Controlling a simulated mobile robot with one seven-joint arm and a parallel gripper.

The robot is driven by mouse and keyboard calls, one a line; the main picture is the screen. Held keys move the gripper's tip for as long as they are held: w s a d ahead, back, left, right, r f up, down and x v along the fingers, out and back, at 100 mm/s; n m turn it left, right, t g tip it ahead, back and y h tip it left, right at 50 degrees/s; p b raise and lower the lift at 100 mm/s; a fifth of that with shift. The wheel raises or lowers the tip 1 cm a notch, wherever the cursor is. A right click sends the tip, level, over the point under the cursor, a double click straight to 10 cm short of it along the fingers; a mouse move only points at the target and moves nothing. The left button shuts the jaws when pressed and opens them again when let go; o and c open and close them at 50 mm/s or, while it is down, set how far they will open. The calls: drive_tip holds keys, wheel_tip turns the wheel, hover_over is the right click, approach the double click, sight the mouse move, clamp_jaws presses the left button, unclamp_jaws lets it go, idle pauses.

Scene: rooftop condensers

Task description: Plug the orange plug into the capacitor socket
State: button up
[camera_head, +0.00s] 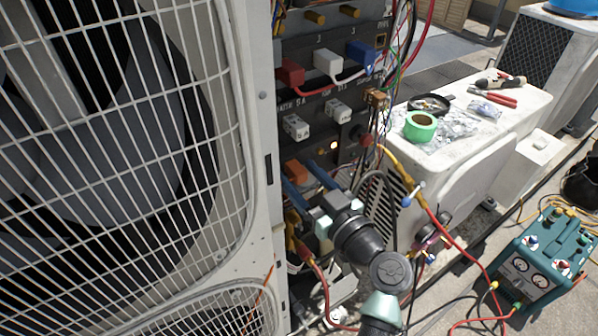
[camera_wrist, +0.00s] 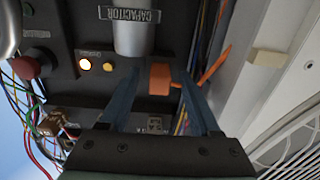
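The orange plug (camera_head: 296,172) is at the lower part of the open condenser panel. In the wrist view the orange plug (camera_wrist: 159,80) lies between the two blue fingers of my gripper (camera_wrist: 157,73), with a visible gap on its left and a smaller one on its right. My gripper (camera_head: 300,174) reaches in from the lower right in the head view, fingers open around the plug. A CAPACITOR label (camera_wrist: 130,14) and a silver cylinder (camera_wrist: 130,38) show above the plug in the wrist view. I cannot tell which opening is the capacitor socket.
Red (camera_head: 289,74), white (camera_head: 327,64) and blue (camera_head: 361,55) plugs sit higher on the panel. Loose wires hang at its right. An orange cable (camera_wrist: 215,65) runs beside the right finger. The fan grille (camera_head: 120,140) stands close at left.

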drive_tip(key=b+v, duration=0.2)
drive_tip(key=v, duration=0.9)
drive_tip(key=w+a+r+m+t+h, duration=0.1)
drive_tip(key=w+r+t+h, duration=0.1)
drive_tip(key=r, duration=0.7)
drive_tip(key=w+a+r+m+t+h, duration=0.1)
drive_tip(key=w+r+h, duration=0.2)
drive_tip(key=r, duration=0.5)
drive_tip(key=s+a+r+m+t+h, duration=0.1)
drive_tip(key=s+r+m+t+h, duration=0.15)
drive_tip(key=s+r, duration=0.45)
drive_tip(key=s+a+r+m+t+h+p, duration=0.1)
drive_tip(key=s+r+t, duration=0.25)
drive_tip(key=r, duration=0.85)
drive_tip(key=s+a+r+m+t+h, duration=0.15)
drive_tip(key=s+r+t, duration=0.25)
drive_tip(key=r, duration=0.5)
wheel_tip(320, 180, up, 13)
drive_tip(key=d+p, duration=0.1)
drive_tip(key=p, duration=1.3)
drive_tip(key=shift+w+h, duration=0.3)
drive_tip(key=shift+w, duration=0.1)
drive_tip(key=shift+f, duration=0.1)
